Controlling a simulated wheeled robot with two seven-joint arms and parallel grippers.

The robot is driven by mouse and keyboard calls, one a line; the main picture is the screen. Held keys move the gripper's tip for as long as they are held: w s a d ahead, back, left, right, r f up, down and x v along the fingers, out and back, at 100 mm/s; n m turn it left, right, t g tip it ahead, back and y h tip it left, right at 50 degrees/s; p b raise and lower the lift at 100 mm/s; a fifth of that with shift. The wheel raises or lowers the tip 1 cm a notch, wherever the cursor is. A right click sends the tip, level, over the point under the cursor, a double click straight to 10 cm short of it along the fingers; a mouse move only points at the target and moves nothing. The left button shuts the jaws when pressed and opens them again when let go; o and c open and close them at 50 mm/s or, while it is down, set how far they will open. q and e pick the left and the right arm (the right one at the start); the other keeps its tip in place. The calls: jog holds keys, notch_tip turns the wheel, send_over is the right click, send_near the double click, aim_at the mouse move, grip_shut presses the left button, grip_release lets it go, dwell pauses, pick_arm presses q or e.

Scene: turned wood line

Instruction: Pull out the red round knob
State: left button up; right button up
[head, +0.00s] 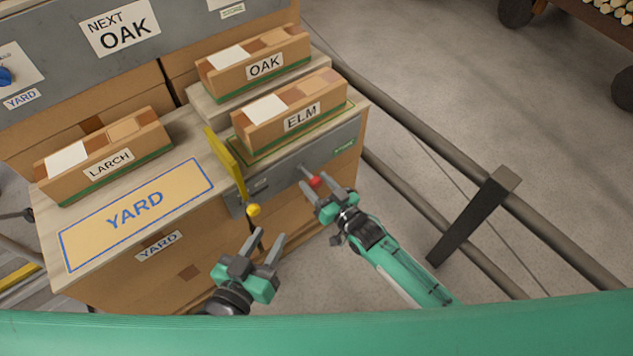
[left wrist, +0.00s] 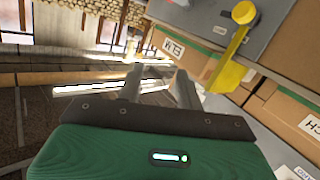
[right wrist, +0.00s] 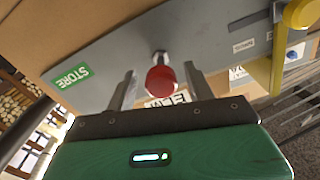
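The red round knob (head: 314,182) sticks out on a short rod from the grey front panel (head: 335,150) below the ELM box. In the right wrist view the red knob (right wrist: 161,79) shows between the two fingers of my right gripper (right wrist: 160,85), with gaps on both sides. My right gripper (head: 320,190) is open at the knob; I cannot tell how deep the knob sits between the fingers. My left gripper (head: 269,237) is open and empty, in front of the cabinet and below the yellow knob (head: 253,210).
A yellow lever plate (head: 226,160) stands left of the ELM box (head: 290,112). The OAK box (head: 253,65) and LARCH box (head: 104,157) lie on the bench top. A YARD mat (head: 137,214) is bare. A dark post (head: 475,215) and floor rails are at right.

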aim_at(319, 186)
jog(key=shift+s+d, duration=0.15)
jog(key=shift+s, duration=0.05)
jog(key=p+v, duration=0.1)
jog(key=v, duration=0.2)
jog(key=shift+r, duration=0.1)
pick_arm(q)
jog(key=f+g, duration=0.1)
jog(key=s+a+f+g+y+p, duration=0.1)
jog(key=a+f+g, duration=0.1)
jog(key=shift+s+a+g, duration=0.2)
jog(key=shift+s+g, duration=0.05)
jog(key=shift+g, duration=0.15)
pick_arm(e)
jog(key=v, duration=1)
jog(key=shift+d, duration=0.1)
jog(key=shift+s, duration=0.1)
